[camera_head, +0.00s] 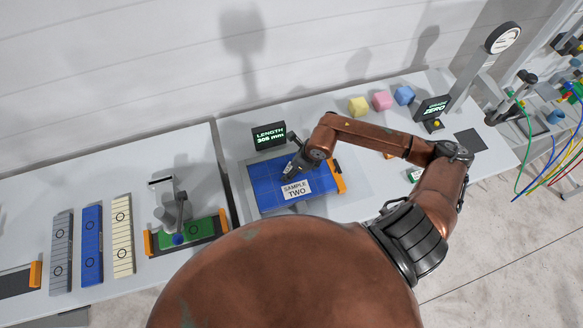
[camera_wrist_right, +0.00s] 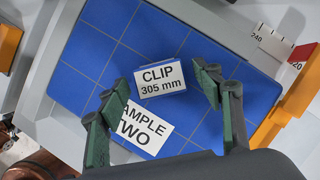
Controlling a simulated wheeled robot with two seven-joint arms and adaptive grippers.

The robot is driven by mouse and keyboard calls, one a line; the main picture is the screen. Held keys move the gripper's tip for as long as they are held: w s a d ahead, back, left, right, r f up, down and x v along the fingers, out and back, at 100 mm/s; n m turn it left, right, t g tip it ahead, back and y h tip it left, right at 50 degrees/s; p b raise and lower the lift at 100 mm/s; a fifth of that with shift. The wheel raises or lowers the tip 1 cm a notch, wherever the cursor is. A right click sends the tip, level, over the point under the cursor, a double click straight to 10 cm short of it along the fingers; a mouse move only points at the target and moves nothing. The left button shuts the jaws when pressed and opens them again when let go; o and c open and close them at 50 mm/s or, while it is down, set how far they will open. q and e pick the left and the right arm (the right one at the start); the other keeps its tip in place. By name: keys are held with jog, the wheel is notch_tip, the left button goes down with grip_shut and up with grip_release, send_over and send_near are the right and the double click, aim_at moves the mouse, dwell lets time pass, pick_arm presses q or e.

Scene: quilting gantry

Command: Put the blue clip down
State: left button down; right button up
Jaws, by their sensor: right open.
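The small block with a white top label reading "CLIP 305 mm" (camera_wrist_right: 160,82) sits over the blue gridded panel (camera_wrist_right: 185,40) in the right wrist view; little of its blue body shows. Whether it touches the panel is hard to tell. My right gripper (camera_wrist_right: 160,92) is open, its green-padded fingers standing apart on either side of the clip. A white card reading "SAMPLE TWO" (camera_wrist_right: 140,128) lies on the panel, partly behind the fingers. My left gripper is not in view.
An orange end piece (camera_head: 339,177) and a scale (camera_wrist_right: 270,40) border the panel. A "LENGTH 305 mm" display (camera_head: 269,136) stands behind. Yellow, pink and blue cubes (camera_head: 404,95) sit at the back. Grey, blue and cream strips (camera_head: 122,235) lie on the left table.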

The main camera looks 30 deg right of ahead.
jog(key=shift+r, duration=0.1)
jog(key=b+v, duration=0.2)
jog(key=v, duration=1)
